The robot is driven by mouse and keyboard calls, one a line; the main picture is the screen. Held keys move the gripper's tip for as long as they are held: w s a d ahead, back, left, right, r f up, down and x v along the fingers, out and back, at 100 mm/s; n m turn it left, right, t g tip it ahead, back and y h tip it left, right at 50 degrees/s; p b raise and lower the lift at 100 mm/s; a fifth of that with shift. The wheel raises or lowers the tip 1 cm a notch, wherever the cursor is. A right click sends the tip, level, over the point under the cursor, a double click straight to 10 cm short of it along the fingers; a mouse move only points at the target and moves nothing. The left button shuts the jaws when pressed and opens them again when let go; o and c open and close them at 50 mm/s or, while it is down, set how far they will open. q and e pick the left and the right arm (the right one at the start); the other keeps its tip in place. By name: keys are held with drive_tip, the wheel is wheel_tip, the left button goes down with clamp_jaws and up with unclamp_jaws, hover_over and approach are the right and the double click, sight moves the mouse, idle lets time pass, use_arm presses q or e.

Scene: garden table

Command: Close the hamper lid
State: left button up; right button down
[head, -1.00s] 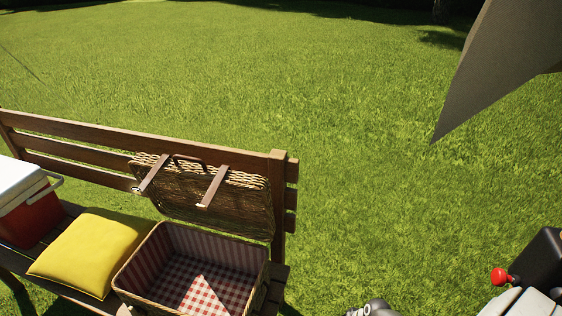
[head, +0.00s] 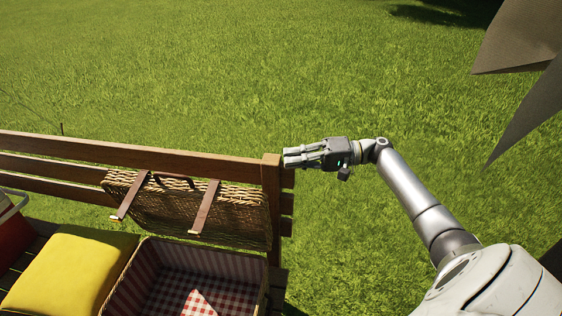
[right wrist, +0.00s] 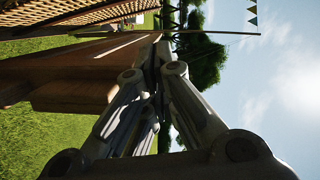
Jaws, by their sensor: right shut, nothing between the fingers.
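The wicker hamper (head: 141,282) sits on the bench with its checked lining showing. Its lid (head: 232,213) stands raised against the bench back, with two leather straps and a handle on it. My right gripper (head: 287,158) is shut and empty, beside the top of the bench's right end post and to the right of the lid. In the right wrist view the gripper's fingers (right wrist: 160,55) are together, and wicker (right wrist: 75,20) shows at the upper left. My left gripper is not in view.
The wooden bench back (head: 130,154) runs behind the hamper, ending in a post (head: 271,200). A yellow cushion (head: 65,268) lies left of the hamper, and a red and white cooler (head: 14,232) is at the left edge. Open grass lies behind and to the right.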

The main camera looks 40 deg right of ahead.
drive_tip(key=w+a+f+p, duration=0.1)
drive_tip(key=a+p, duration=0.3)
drive_tip(key=a, duration=0.6)
drive_tip(key=shift+w+a+f+p, duration=0.15)
drive_tip(key=shift+a+f+p, duration=0.05)
drive_tip(key=shift+p, duration=0.2)
drive_tip(key=shift+a, duration=0.1)
